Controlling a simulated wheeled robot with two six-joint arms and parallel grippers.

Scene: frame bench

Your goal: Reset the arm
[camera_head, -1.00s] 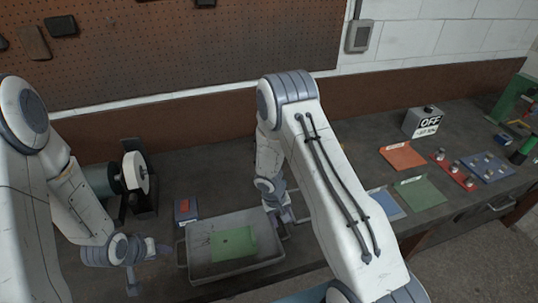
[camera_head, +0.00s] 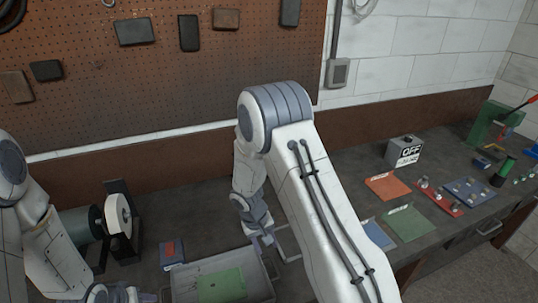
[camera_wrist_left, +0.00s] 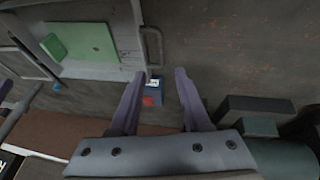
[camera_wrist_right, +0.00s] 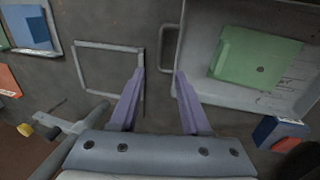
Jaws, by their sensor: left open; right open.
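My right gripper (camera_head: 264,234) hangs over the bench near the right end of a grey tray. In the right wrist view its fingers (camera_wrist_right: 159,72) are apart and nothing is between them; the tray's handle (camera_wrist_right: 168,46) lies just beyond the right fingertip. My left gripper is mostly cut off at the bottom left of the head view. In the left wrist view its fingers (camera_wrist_left: 158,72) are open and empty, above a blue box with a red button (camera_wrist_left: 153,96). Whether either gripper touches anything below is hard to tell.
The grey tray (camera_head: 265,290) holds a green piece (camera_head: 222,284). A grinder with a white wheel (camera_head: 118,214) stands left of the blue box (camera_head: 172,253). Orange (camera_head: 387,186), green (camera_head: 408,223) and blue (camera_head: 377,235) mats and an OFF box (camera_head: 404,151) lie right.

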